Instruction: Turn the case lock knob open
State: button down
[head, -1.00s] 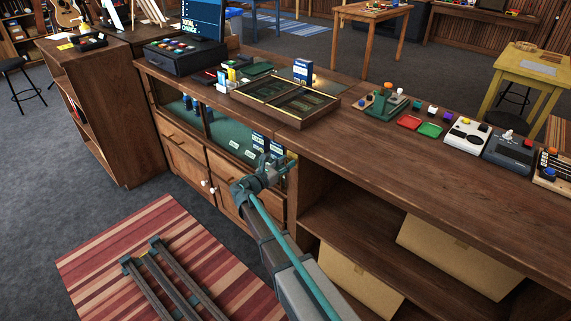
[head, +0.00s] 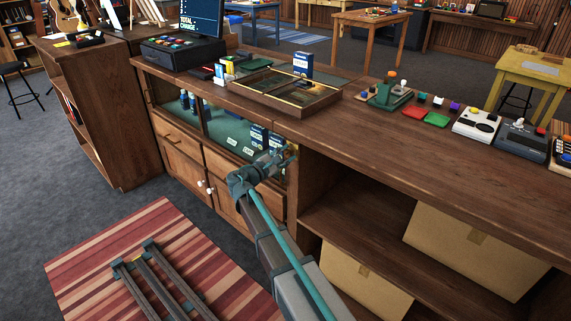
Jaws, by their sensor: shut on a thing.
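The wooden display case (head: 205,160) is built into the counter, with a glass front over a green-lined shelf of small boxes and price cards. My gripper (head: 288,152) is at the right end of the case front, just below the countertop. It appears shut, with its fingertips against the case's right frame. The lock knob itself is hidden by my gripper or too small to make out, so I cannot tell its angle.
A wooden tray (head: 235,93) and a blue box (head: 303,64) stand on the counter above the case. Small coloured devices (head: 475,123) line the counter at right. Cardboard boxes (head: 470,245) fill the open shelf below. My rails lie on a striped rug (head: 85,245).

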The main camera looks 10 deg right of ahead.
jog(key=m+b, duration=0.4)
jog(key=b, duration=0.1)
jog(key=m+b, duration=0.2)
jog(key=shift+f+m, duration=0.3)
jog(key=shift+f, duration=0.1)
jog(key=m+b, duration=0.3)
jog(key=b, duration=0.1)
jog(key=shift+s+r, duration=0.1)
jog(key=shift+r, duration=0.05)
jog(key=shift+r+m, duration=0.1)
jog(key=shift+m, duration=0.2)
jog(key=c, duration=0.8)
grip_release()
jog(key=v, duration=1.2)
